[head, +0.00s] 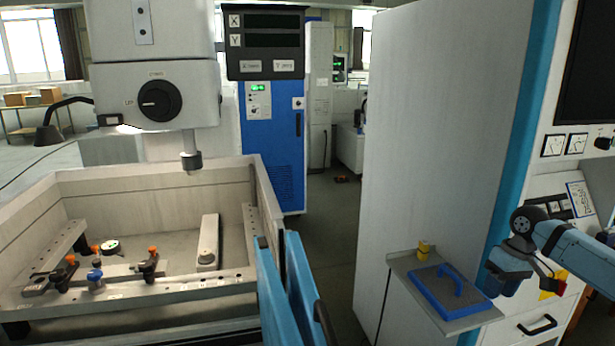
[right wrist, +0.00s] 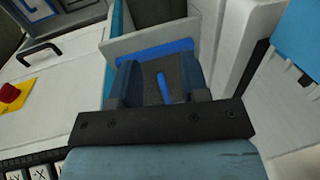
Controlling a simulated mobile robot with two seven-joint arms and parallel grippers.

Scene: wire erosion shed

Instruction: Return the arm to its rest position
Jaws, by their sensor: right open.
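My right arm comes in from the right in the head view, and its gripper (head: 497,277) is beside the right edge of a small grey shelf (head: 400,264). In the right wrist view the two fingers of the gripper (right wrist: 160,82) stand apart with nothing held between them. Beyond them is a blue-rimmed dark pad with a blue handle (right wrist: 166,88). In the head view this blue pad (head: 424,290) lies on the shelf, just left of the gripper and apart from it. My left gripper is not in view.
A tall grey cabinet (head: 440,120) stands behind the shelf. A control console with a drawer handle (head: 537,325) is at the right. The machine tank (head: 100,180) with clamps fills the left; blue panels (head: 271,290) edge it.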

